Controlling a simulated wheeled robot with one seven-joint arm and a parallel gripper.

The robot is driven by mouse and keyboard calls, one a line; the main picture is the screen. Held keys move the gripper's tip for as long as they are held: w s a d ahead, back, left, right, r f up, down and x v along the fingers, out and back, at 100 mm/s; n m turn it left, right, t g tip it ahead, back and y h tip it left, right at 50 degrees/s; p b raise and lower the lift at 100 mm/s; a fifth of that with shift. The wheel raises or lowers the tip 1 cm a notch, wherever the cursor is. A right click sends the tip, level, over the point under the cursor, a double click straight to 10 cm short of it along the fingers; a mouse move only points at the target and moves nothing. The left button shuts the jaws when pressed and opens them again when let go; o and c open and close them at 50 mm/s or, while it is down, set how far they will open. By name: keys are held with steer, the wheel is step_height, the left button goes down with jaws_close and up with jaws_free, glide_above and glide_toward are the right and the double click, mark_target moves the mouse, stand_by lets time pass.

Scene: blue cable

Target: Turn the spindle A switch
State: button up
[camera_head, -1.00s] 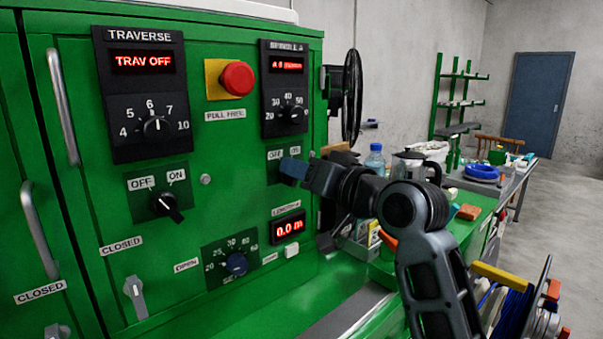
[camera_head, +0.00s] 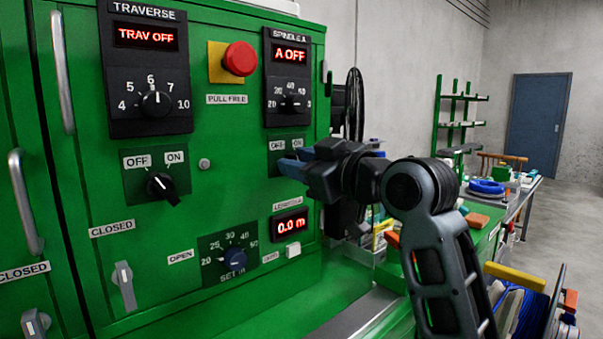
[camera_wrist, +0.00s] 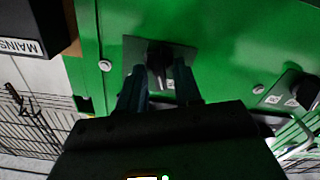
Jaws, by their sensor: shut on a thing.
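The spindle A switch sits below the spindle A display on the green cabinet. Its plate (camera_head: 277,155) with OFF and ON labels shows in the head view, but my gripper hides the knob there. The spindle A display (camera_head: 290,54) reads A OFF. In the wrist view the dark knob (camera_wrist: 159,54) stands on its plate (camera_wrist: 131,49) between my fingertips. My gripper (camera_head: 291,165) reaches the plate from the right; in the wrist view its two fingers (camera_wrist: 160,82) are shut on the knob's sides. The knob's exact angle is hard to tell.
The traverse switch (camera_head: 162,187) is to the left, with a TRAV OFF display (camera_head: 146,36) above. A red stop button (camera_head: 239,58) is above left. The length display (camera_head: 290,224) and a dial (camera_head: 234,259) are below. A workbench and cable reel stand right.

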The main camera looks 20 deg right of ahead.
steer(key=shift+f+n+b, duration=0.1)
steer(key=shift+n+b, duration=0.35)
steer(key=shift+n, duration=0.35)
steer(key=o, duration=0.7)
steer(key=shift+c, duration=0.2)
steer(key=b+v, duration=0.1)
steer(key=v, duration=0.6)
steer(key=shift+s, duration=0.4)
